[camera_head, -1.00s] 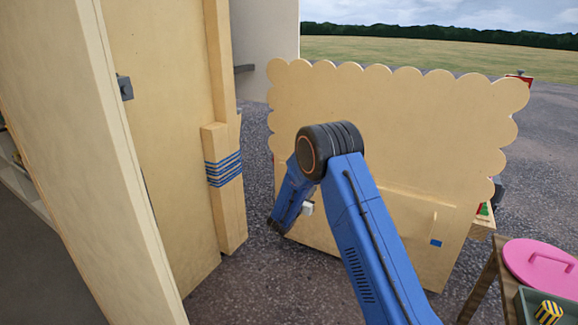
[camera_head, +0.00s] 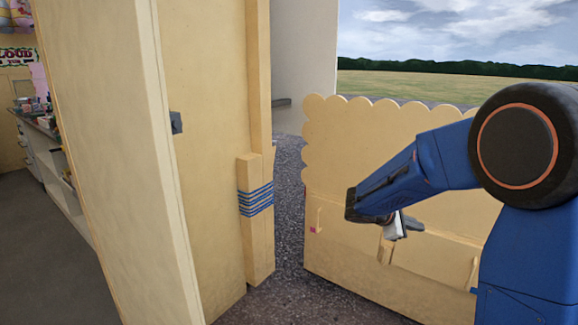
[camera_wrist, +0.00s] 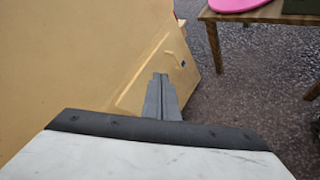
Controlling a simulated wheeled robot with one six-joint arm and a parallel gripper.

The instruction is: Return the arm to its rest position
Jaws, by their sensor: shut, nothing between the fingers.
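My blue arm (camera_head: 430,165) fills the right side of the head view. It is bent at a large black joint and reaches left in front of a scalloped wooden panel. My gripper (camera_head: 413,224) is at its end, small and partly hidden by the wrist. In the wrist view my gripper (camera_wrist: 161,80) shows its grey fingers together with nothing between them. They point towards the lower part of the panel and the dark ground. I cannot tell the exact gap between fingers and panel.
The scalloped panel (camera_head: 345,150) stands close behind my arm. A wooden post with blue bands (camera_head: 256,200) and a tall wooden door (camera_head: 115,150) stand left. Shelves (camera_head: 50,150) show far left. A wooden table (camera_wrist: 270,14) with a pink lid (camera_wrist: 236,4) stands at the wrist view's top right.

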